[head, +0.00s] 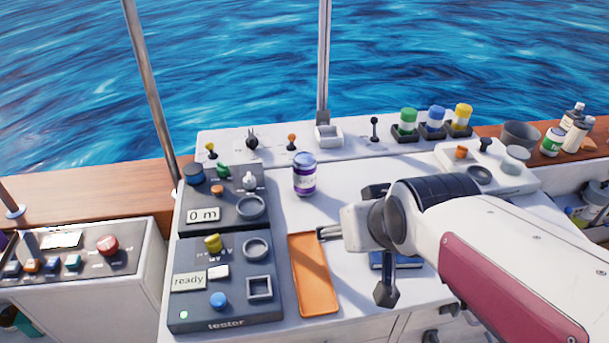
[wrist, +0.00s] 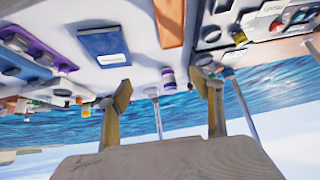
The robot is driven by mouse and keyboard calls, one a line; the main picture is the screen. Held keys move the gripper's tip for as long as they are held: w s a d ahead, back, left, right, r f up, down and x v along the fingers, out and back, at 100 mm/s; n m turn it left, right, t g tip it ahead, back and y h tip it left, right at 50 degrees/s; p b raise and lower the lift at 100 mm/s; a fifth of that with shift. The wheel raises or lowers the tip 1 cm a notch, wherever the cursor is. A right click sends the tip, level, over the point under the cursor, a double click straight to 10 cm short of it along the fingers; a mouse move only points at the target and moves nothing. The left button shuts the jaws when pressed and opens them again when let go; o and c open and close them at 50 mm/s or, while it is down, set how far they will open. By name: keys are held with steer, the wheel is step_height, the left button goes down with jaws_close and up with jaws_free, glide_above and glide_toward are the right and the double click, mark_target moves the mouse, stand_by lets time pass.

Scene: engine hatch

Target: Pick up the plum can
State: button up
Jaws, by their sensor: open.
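The plum can (head: 305,174) is a purple can with a white label and a pale lid. It stands upright on the white console top, right of the dark tester panels. In the wrist view the plum can (wrist: 168,78) shows small and upside down, between the two fingers but well beyond them. My gripper (wrist: 163,92) is open and empty, with its fingers wide apart. In the head view my gripper is right of and nearer than the can, above the console, and does not touch it.
An orange tray (head: 314,290) lies in front of the can. A blue book (wrist: 103,45) is partly hidden under my arm in the head view. Green, blue and yellow cans (head: 436,120) stand in dark holders at the back right. A white square dish (head: 328,136) is behind the can.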

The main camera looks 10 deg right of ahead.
steer(key=w+a+f+t, duration=0.1)
steer(key=w+f+t, duration=0.1)
steer(key=w, duration=0.7)
steer(key=w+a+f+t, duration=0.1)
steer(key=w+f, duration=0.1)
steer(key=w, duration=0.6)
steer(key=t, duration=0.3)
glide_toward(304, 171)
steer(key=x, duration=0.4)
steer(key=shift+w+r, duration=0.1)
steer(key=shift+w, duration=0.1)
steer(key=shift+w+a+f+t, duration=0.1)
steer(key=shift+w+f+t, duration=0.35)
steer(key=shift+f, duration=0.1)
steer(key=shift+x, duration=1.3)
steer(key=shift+w, duration=0.15)
